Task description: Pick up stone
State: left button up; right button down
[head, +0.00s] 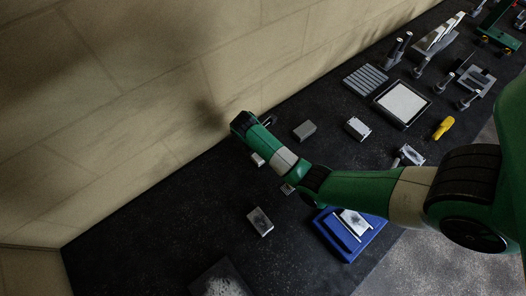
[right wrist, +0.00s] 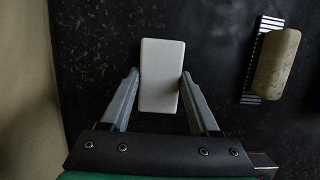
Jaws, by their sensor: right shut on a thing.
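A pale, rounded-edge rectangular stone (right wrist: 161,52) is upright in the picture between the two grey fingers of my right gripper (right wrist: 160,76) in the right wrist view. The fingers touch its two long sides and are shut on it. I cannot tell whether it is clear of the black surface. In the head view, my right arm reaches in from the right, and its fingers and the stone cannot be made out clearly. My left gripper is not in view.
A tan block (right wrist: 277,63) lies on a ridged metal piece right of the gripper. The black bench (head: 130,250) holds a grey block (head: 304,130), a blue tray (head: 334,246), a yellow-handled tool (head: 444,128) and a framed white plate (head: 402,102). A wall (head: 110,110) runs close behind.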

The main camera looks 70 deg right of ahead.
notch_tip(320, 180, up, 3)
jog(key=shift+r, duration=0.1)
jog(key=r+p, duration=0.1)
jog(key=s+r+p, duration=0.1)
jog(key=p, duration=0.1)
jog(key=shift+a+r, duration=0.15)
jog(key=shift+r, duration=0.1)
jog(key=s+a+r+p, duration=0.3)
jog(key=s+r+p, duration=0.4)
jog(key=s+p, duration=0.4)
jog(key=shift+s+a+r, duration=0.2)
jog(key=shift+s+a, duration=0.15)
jog(key=shift+s, duration=0.35)
